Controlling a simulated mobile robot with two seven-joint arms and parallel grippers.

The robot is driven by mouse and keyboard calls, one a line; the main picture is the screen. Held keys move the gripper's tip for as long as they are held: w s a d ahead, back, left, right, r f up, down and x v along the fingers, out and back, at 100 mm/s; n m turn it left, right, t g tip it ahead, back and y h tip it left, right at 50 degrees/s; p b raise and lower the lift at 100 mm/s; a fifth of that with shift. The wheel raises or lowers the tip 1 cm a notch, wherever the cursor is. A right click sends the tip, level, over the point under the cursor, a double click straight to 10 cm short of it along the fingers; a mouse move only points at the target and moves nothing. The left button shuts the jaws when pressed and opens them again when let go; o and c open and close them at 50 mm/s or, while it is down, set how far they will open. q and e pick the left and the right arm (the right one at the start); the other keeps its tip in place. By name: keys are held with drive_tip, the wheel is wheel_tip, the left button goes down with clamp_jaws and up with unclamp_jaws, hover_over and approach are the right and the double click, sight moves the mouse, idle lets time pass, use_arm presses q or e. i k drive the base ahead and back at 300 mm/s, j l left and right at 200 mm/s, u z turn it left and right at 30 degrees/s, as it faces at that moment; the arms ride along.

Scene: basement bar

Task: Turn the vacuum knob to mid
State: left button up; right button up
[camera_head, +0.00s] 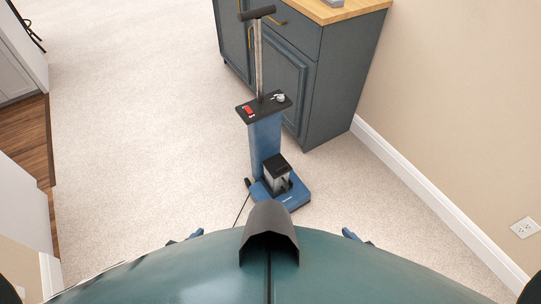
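A blue upright vacuum (265,143) stands on the carpet in front of me, close to the dark cabinet. Its black top panel (263,107) carries a small pale round knob (279,97) on the right side and a red switch (248,111) on the left. The knob is too small to tell its setting. A grey pole with a black handle (258,13) rises from the panel.
A dark blue-grey cabinet (300,70) with a wooden top stands behind the vacuum. A beige wall with a white baseboard (425,195) and an outlet (524,227) runs along the right. A dark cord (241,210) lies beside the vacuum's base. Open carpet (130,130) fills the left.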

sight(281, 98)
drive_tip(key=i+l, duration=1.6)
drive_tip(key=l, duration=0.2)
